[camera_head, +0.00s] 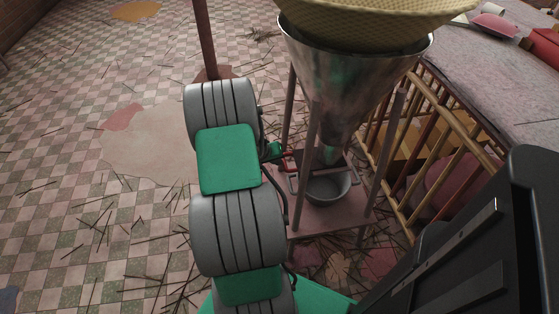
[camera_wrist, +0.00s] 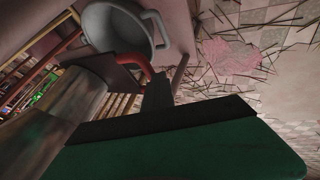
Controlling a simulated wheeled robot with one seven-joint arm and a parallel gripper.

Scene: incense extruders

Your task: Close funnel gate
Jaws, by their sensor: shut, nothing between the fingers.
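The metal funnel (camera_head: 350,85) stands in a frame with thin legs, its spout pointing down. In the wrist view the funnel (camera_wrist: 55,115) fills the lower left. A dark flat gate plate (camera_wrist: 103,70) shows at its spout, with a red handle (camera_wrist: 137,64) bent toward my fingers. The red handle (camera_head: 286,163) is small in the head view, left of the spout. My gripper (camera_wrist: 158,88) is shut and empty, its fingertips right beside the handle's end. I cannot tell whether they touch it. In the head view the fingers are mostly hidden behind my arm.
A grey pot (camera_head: 328,188) with handles sits below the spout on the stand's pink shelf (camera_head: 350,215). A woven basket (camera_head: 375,25) rests on top of the funnel. A wooden rack (camera_head: 440,130) stands close on the right. Sticks litter the tiled floor (camera_head: 110,240) at left.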

